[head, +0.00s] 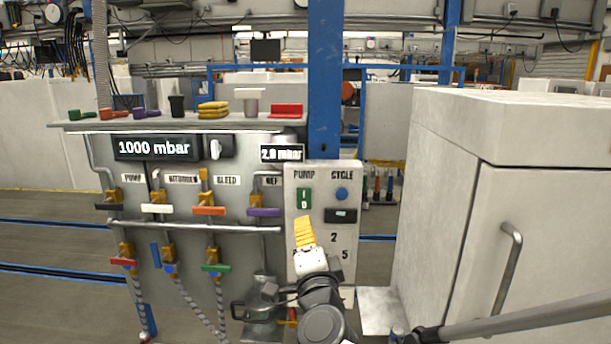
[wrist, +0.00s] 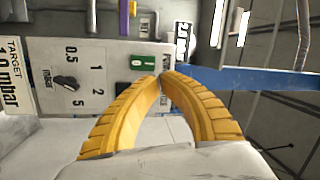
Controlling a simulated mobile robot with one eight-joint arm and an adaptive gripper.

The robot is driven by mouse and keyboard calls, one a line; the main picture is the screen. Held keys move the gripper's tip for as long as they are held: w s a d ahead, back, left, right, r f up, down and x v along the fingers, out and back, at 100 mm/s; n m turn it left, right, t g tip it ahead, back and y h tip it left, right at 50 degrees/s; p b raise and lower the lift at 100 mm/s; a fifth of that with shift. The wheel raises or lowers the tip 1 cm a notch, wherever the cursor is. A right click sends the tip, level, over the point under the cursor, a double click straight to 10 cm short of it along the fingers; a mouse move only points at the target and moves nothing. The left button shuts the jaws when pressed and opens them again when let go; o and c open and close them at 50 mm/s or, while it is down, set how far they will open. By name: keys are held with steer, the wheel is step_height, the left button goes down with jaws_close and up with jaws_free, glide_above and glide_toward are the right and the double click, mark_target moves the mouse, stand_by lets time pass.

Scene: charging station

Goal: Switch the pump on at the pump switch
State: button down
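The pump switch (head: 304,198) is a small green rocker marked I and 0, under the PUMP label on the pale control panel (head: 293,253). In the wrist view the switch (wrist: 142,62) appears turned sideways, just left of and beyond my fingertips. I cannot tell which way it is pressed. My gripper (head: 303,219) has yellow ribbed fingers and is in front of the panel, just below the switch in the head view. In the wrist view its fingertips (wrist: 162,76) meet with nothing between them. Whether they touch the panel is unclear.
A blue round button (head: 342,194) under CYCLE sits right of the switch, above a black part (head: 340,216). A dial (wrist: 66,83) is lower on the panel. Valves with coloured handles (head: 209,211) line the left board. A white cabinet (head: 450,200) stands close on the right.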

mark_target(307, 192)
steer(key=shift+w+a+f+m+h+p, duration=0.1)
steer(key=shift+w+f+m+h+p, duration=0.2)
steer(key=shift+m+h, duration=0.5)
steer(key=shift+w+f+m+h+p, duration=0.3)
steer(key=shift+m+h, duration=0.1)
steer(key=shift+m, duration=0.65)
steer(key=shift+w+a+f+m+h+p, duration=0.1)
steer(key=shift+w+f+m+h+p, duration=0.15)
steer(key=shift+m+h, duration=0.55)
steer(key=shift+d, duration=0.1)
steer(key=w, duration=0.4)
steer(key=w+r+b, duration=0.1)
steer(key=w, duration=0.3)
steer(key=w+r, duration=0.1)
steer(key=w, duration=0.3)
steer(key=shift+w+d+b, duration=0.15)
steer(key=shift+w+b, duration=0.25)
steer(key=shift+w, duration=0.5)
steer(key=shift+r, duration=0.1)
